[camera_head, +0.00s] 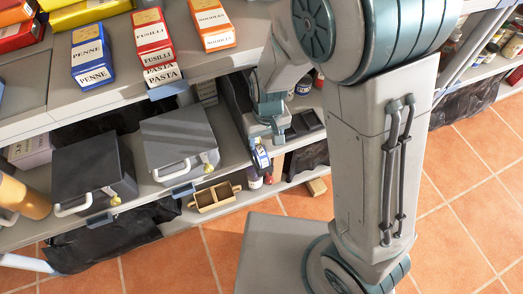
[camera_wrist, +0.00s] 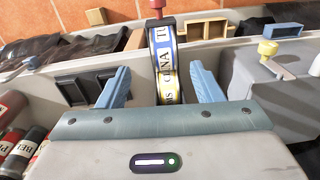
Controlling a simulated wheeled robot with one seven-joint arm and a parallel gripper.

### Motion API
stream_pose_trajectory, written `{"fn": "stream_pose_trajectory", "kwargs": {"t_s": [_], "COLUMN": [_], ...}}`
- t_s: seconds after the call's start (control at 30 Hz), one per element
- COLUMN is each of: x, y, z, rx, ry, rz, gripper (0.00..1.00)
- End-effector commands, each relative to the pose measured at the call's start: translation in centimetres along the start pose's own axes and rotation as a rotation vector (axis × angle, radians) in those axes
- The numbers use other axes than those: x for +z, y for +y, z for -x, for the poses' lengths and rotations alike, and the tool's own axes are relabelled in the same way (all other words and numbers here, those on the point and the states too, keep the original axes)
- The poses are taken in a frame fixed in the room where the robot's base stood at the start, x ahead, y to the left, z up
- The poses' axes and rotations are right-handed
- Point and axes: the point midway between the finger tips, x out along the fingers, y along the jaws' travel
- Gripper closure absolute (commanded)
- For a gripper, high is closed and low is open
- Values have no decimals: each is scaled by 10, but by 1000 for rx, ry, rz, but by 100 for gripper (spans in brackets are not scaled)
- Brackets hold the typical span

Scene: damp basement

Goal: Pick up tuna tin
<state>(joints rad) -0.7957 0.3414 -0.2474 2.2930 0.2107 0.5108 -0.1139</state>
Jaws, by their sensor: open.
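The tuna tin (camera_wrist: 163,62) stands on its edge, with a yellow, white and blue label. In the wrist view it shows between the two blue fingers of my gripper (camera_wrist: 160,68), with a gap on each side. In the head view my gripper (camera_head: 266,138) reaches down at the shelf, and the tin (camera_head: 261,158) shows just below it, partly hidden. The gripper is open and holds nothing. Whether the tin is fully between the fingertips in depth, I cannot tell.
A dark box (camera_head: 93,172) and a grey box (camera_head: 180,140) with handles stand left of the tin. A wooden caddy (camera_head: 214,198) sits lower down. Pasta boxes (camera_head: 152,42) stand on the shelf above. Dark trays (camera_head: 303,124) and jars (camera_wrist: 20,150) are close by.

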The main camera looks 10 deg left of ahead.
Motion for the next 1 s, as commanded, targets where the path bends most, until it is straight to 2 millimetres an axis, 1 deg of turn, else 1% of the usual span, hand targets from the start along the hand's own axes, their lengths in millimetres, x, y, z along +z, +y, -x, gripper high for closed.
{"fn": "stream_pose_trajectory", "kwargs": {"t_s": [0.03,0.1,0.3,0.53,0.7,0.8,0.87,1.0], "x": [-1,-2,-2,-3,-6,-6,-6,-6], "y": [-6,-11,-19,-20,-18,-17,-16,-16], "z": [-18,-28,-49,-68,-95,-108,-111,-110], "rx": [8,15,22,21,22,21,22,21], "ry": [-8,-12,-16,-15,-17,-17,-15,-14], "rz": [19,35,57,62,61,59,58,56], "gripper": [40,40,40,40,40,40,40,40]}}
